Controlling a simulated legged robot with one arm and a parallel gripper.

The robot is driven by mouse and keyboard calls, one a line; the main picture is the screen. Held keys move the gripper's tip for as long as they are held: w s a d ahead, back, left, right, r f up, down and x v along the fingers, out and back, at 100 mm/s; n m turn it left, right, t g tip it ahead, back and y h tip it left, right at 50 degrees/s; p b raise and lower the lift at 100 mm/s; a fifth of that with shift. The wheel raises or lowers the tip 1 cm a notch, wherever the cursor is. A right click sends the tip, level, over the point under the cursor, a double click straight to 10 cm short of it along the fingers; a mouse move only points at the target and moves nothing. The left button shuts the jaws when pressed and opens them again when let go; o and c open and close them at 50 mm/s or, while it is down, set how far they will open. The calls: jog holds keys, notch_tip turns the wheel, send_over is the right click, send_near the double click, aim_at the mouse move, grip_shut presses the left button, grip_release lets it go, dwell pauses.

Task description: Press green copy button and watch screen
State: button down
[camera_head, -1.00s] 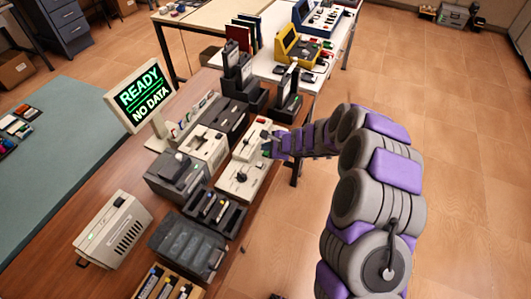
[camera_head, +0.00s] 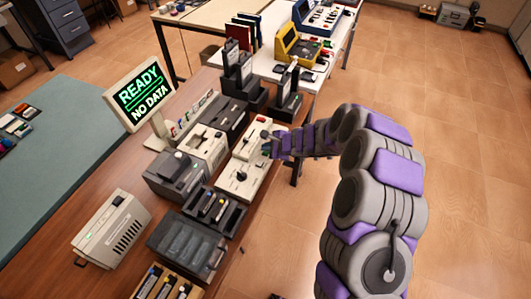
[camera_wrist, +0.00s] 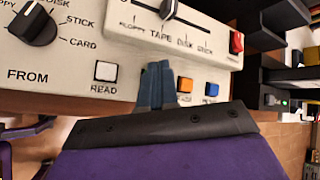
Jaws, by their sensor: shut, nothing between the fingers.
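A beige control panel (camera_head: 240,176) lies on the wooden table. In the wrist view the panel (camera_wrist: 125,52) carries a white READ button (camera_wrist: 105,71), a FROM dial (camera_wrist: 32,24), a slider (camera_wrist: 168,10), and orange (camera_wrist: 184,85), blue (camera_wrist: 211,89) and red (camera_wrist: 236,42) buttons. My gripper (camera_wrist: 158,68) is shut and empty, its fingertips over the panel between READ and the orange button. I cannot make out the green copy button there; the fingers cover that part. Contact is unclear. In the head view my gripper (camera_head: 268,145) is at the panel's right edge. The screen (camera_head: 140,93) reads READY, NO DATA.
Dark drive units (camera_head: 178,175) and a black tray (camera_head: 214,210) crowd the table beside the panel. A beige box (camera_head: 112,230) stands front left. Black stands (camera_head: 287,95) rise behind my gripper. The floor (camera_head: 470,150) to the right is clear.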

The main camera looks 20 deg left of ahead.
aim_at(267, 153)
jog(key=shift+f+b, duration=0.3)
jog(key=shift+f, duration=0.1)
dwell(0.8)
jog(key=shift+r, duration=0.1)
jog(key=shift+r+p, duration=0.6)
jog(key=shift+r, duration=0.15)
jog(key=shift+r+p, duration=1.85)
jog(key=shift+r, duration=0.6)
